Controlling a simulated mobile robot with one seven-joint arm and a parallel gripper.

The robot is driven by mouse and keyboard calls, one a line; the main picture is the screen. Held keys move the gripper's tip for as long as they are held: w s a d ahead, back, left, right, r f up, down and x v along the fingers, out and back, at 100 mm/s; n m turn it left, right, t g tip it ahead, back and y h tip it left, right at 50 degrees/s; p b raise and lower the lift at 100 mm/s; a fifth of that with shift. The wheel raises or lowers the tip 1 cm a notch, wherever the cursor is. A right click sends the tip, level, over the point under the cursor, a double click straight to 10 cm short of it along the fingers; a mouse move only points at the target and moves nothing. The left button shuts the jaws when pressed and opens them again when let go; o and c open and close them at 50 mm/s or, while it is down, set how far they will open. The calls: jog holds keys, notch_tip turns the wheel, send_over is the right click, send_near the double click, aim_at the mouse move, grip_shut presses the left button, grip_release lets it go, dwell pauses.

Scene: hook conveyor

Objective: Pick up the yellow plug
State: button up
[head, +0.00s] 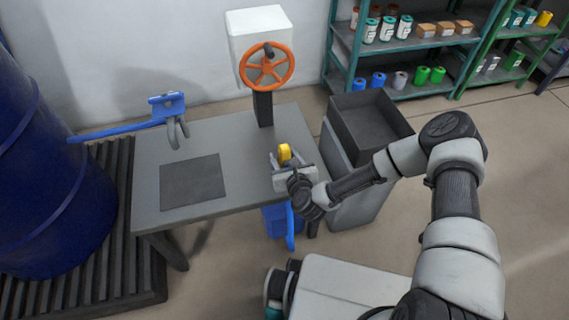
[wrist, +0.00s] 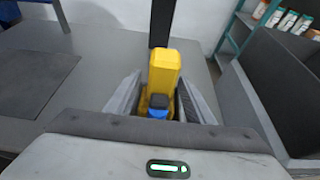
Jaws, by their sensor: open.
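The yellow plug (head: 284,152) is at the right end of the grey table, right by my gripper (head: 285,163). In the wrist view the yellow plug (wrist: 165,68) stands up between the two fingers of my gripper (wrist: 160,98). A blue part with a dark top (wrist: 158,104) sits in front of the plug's lower portion and hides some of it. The fingers are apart, one on each side of the plug. I cannot tell whether either finger touches it.
The grey table (head: 225,140) has a dark mat (head: 192,182) and a post with an orange wheel (head: 266,67). A blue arm with a grey hook (head: 177,130) overhangs its left side. A dark open bin (head: 345,145) stands close to the right.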

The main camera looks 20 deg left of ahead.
grip_shut()
